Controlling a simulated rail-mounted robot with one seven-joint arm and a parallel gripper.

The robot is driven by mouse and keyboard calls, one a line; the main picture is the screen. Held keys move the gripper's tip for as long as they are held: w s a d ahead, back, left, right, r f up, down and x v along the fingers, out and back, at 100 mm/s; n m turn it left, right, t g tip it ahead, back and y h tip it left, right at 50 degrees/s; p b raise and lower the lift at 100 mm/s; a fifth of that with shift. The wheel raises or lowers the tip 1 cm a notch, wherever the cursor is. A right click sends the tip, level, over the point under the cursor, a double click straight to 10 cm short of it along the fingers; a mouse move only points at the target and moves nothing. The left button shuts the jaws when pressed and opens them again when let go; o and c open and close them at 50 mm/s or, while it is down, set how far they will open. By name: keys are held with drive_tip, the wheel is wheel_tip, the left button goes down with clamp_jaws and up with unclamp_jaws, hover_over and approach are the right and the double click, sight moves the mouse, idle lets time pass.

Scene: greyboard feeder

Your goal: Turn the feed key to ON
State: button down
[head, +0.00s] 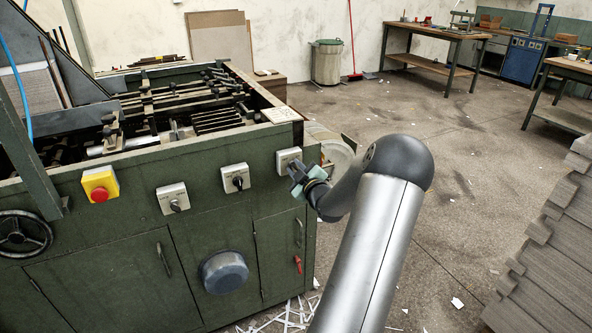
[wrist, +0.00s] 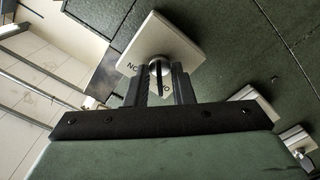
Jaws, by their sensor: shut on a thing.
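The feed key (wrist: 157,76) is a dark knob on a pale square plate (wrist: 172,40). In the wrist view my gripper (wrist: 159,88) has a finger on each side of the knob and is shut on it. Dark letters show on the plate beside the knob, partly covered by the fingers, so the key's exact setting is hard to read. In the head view the plate (head: 288,157) is the rightmost on the green machine's front (head: 130,225), and my gripper (head: 298,176) is against it, hiding the key.
Two similar rotary switches (head: 237,178) (head: 173,198) and a red button on a yellow box (head: 100,184) sit to the left. Below are a round blue-grey cover (head: 223,271) and a red handle (head: 298,264).

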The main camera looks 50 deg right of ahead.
drive_tip(key=m, duration=1)
drive_tip(key=shift+d+m+p, duration=0.1)
drive_tip(key=shift+m+p, duration=0.3)
drive_tip(key=m+p, duration=0.1)
drive_tip(key=m, duration=0.2)
drive_tip(key=shift+s+m+p, duration=0.1)
drive_tip(key=shift+m+p, duration=0.4)
drive_tip(key=shift+m, duration=1.3)
drive_tip(key=shift+f, duration=0.1)
drive_tip(key=c, duration=1.6)
unclamp_jaws()
drive_tip(key=v, duration=1.7)
drive_tip(key=shift+s+b, duration=0.2)
drive_tip(key=shift+b, duration=0.15)
